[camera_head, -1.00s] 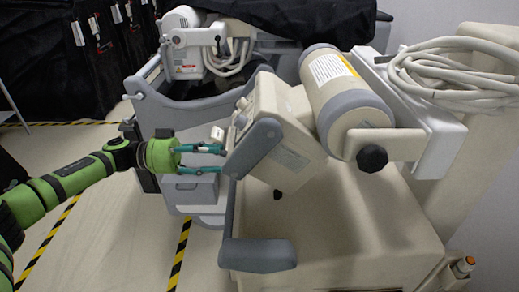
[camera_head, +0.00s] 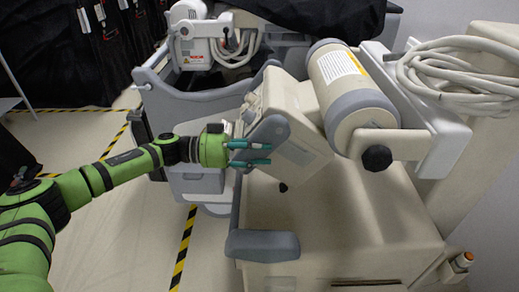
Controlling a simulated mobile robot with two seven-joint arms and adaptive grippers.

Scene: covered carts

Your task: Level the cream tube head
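The cream tube head (camera_head: 285,125) is a boxy housing with a grey handle (camera_head: 262,142) on its left side. It hangs tilted beside a cream cylinder (camera_head: 345,85) with grey bands. My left gripper (camera_head: 270,154) comes in from the left, its two teal fingers apart and pointing right. The fingertips overlap the grey handle in the picture; I cannot tell whether they touch it. My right gripper is not in view.
The cream cart body (camera_head: 330,215) stands below the head, with a grey bumper (camera_head: 262,245) at its front left. Coiled cables (camera_head: 460,75) lie at upper right. A second grey machine (camera_head: 195,105) stands behind.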

